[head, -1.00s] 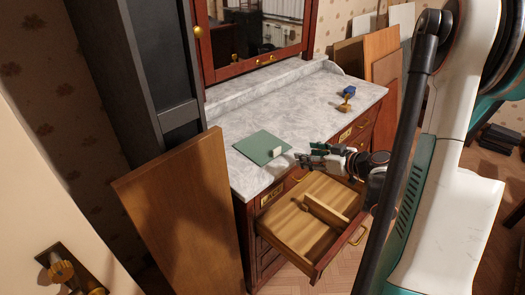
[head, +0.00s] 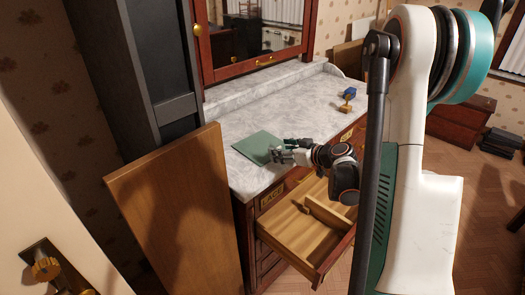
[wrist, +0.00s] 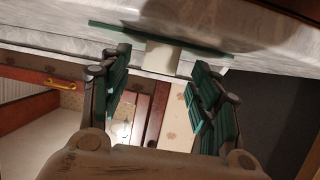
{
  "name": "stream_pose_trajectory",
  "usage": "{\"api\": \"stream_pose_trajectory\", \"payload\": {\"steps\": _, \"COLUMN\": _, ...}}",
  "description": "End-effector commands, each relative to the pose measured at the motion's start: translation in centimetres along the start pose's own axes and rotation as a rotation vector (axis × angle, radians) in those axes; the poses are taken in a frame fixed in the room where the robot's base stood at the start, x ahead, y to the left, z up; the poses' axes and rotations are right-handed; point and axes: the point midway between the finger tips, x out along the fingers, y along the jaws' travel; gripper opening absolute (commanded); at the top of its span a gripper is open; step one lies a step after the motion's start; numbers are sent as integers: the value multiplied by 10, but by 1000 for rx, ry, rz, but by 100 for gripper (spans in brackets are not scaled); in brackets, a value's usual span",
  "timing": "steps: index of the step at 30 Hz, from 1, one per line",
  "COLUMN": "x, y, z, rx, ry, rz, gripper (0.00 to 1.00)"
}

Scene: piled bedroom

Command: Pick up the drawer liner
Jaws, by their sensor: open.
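The drawer liner appears to be the flat green sheet (head: 257,147) on the marble top near its front left edge. In the wrist view it is a thin green strip (wrist: 120,32) seen nearly edge-on, with a cream tab (wrist: 162,56) at its near edge. My gripper (head: 280,152) is at the sheet's right side and covers part of it in the head view. In the wrist view the open fingers (wrist: 158,90) stand either side of the tab's line, with nothing visibly held. I cannot tell whether they touch the sheet.
An open wooden drawer (head: 300,228) with a divider juts out below my gripper. A small blue and brass item (head: 346,104) stands farther back on the marble top (head: 285,105). A brown board (head: 175,215) leans at the dresser's left, beside a dark cabinet (head: 140,70).

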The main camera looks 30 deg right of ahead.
Motion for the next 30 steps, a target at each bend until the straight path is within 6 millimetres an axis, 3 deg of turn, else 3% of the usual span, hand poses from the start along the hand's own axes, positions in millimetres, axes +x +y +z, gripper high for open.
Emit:
{"api": "stream_pose_trajectory", "payload": {"steps": 3, "x": 15, "y": 1, "z": 1, "rx": 0, "ry": 0, "rz": 1, "gripper": 57}}
{"api": "stream_pose_trajectory", "payload": {"steps": 10, "x": 16, "y": 1, "z": 0, "rx": 0, "ry": 0, "rz": 2, "gripper": 57}}
{"api": "stream_pose_trajectory", "payload": {"steps": 15, "x": 16, "y": 1, "z": 0, "rx": 0, "ry": 0, "rz": 1, "gripper": 18}}
{"api": "stream_pose_trajectory", "payload": {"steps": 16, "x": 15, "y": 1, "z": 0, "rx": 0, "ry": 0, "rz": 1, "gripper": 16}}
{"api": "stream_pose_trajectory", "payload": {"steps": 30, "x": 13, "y": 0, "z": -6, "rx": 0, "ry": 0, "rz": 1, "gripper": 16}}
